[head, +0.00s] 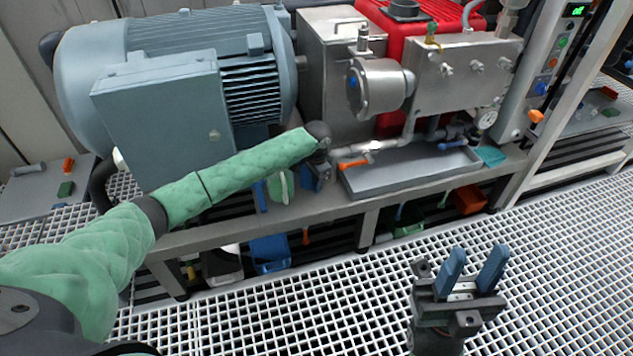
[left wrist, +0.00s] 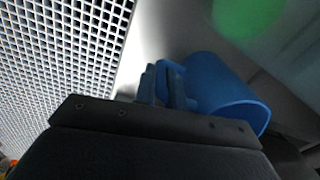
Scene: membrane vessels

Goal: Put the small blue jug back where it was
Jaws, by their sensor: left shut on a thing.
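The small blue jug (left wrist: 228,92) shows in the left wrist view, its open mouth turned to the lower right of the picture. My left gripper (left wrist: 166,84) is shut on the jug's handle side. In the head view my left gripper (head: 314,178) is at the front edge of the bench, and its blue fingers and the jug cannot be told apart there. Whether the jug touches the bench is not clear. My right gripper (head: 472,270) is open and empty above the floor grating, in front of the bench.
The steel bench (head: 345,208) carries a large grey-blue motor (head: 170,110), a steel pump block (head: 462,85) and a shallow grey tray (head: 425,172). A green and white object (head: 281,187) is just left of my left gripper. Bins, including a blue one (head: 269,252), stand on the lower shelf.

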